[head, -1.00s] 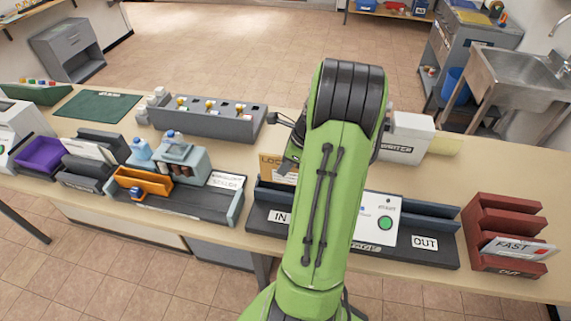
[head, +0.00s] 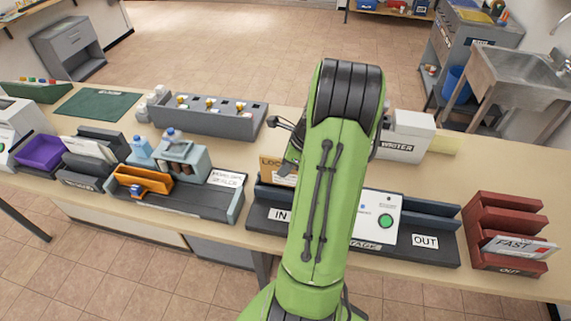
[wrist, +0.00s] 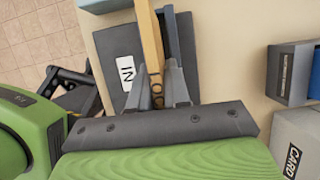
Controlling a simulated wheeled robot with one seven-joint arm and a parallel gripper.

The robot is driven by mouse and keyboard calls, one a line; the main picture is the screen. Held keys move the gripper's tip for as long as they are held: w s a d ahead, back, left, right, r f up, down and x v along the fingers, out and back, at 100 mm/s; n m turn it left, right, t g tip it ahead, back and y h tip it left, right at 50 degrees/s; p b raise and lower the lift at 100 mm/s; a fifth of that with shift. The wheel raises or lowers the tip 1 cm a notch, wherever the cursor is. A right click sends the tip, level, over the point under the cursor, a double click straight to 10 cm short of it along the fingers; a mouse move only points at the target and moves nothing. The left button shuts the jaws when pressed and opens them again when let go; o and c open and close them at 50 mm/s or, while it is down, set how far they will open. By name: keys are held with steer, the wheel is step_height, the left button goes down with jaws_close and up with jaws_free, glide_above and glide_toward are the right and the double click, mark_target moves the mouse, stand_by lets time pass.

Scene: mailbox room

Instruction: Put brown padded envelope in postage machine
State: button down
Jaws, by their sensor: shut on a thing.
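The brown padded envelope (head: 272,173) shows in the head view as a tan piece with partly hidden lettering, behind the "IN" end of the postage machine. In the wrist view the envelope (wrist: 151,45) appears edge-on as a narrow tan strip between the fingers of my gripper (wrist: 158,85). My gripper is shut on it, over the dark "IN" tray, alongside the blue-grey back rail (wrist: 173,45). I cannot tell whether the envelope touches the tray. The postage machine (head: 369,228) has a white body with a green button; my arm hides its left part.
A red rack (head: 495,222) with a "FAST" envelope stands right of the machine. A grey box with several knobs (head: 230,122) and a white printer-like box (head: 405,137) are behind. Bare table lies between.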

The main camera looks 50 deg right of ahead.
mark_target(280, 184)
steer(key=shift+f, duration=0.7)
steer(key=shift+f+b, duration=0.1)
steer(key=shift+b, duration=0.2)
steer(key=shift+f+b, duration=0.85)
steer(key=shift+f, duration=0.55)
steer(key=c, duration=1)
jaws_free()
steer(key=shift+r, duration=0.1)
step_height(280, 184, up, 7)
steer(key=p, duration=0.7)
steer(key=shift+r+p, duration=0.15)
steer(key=shift+p, duration=0.2)
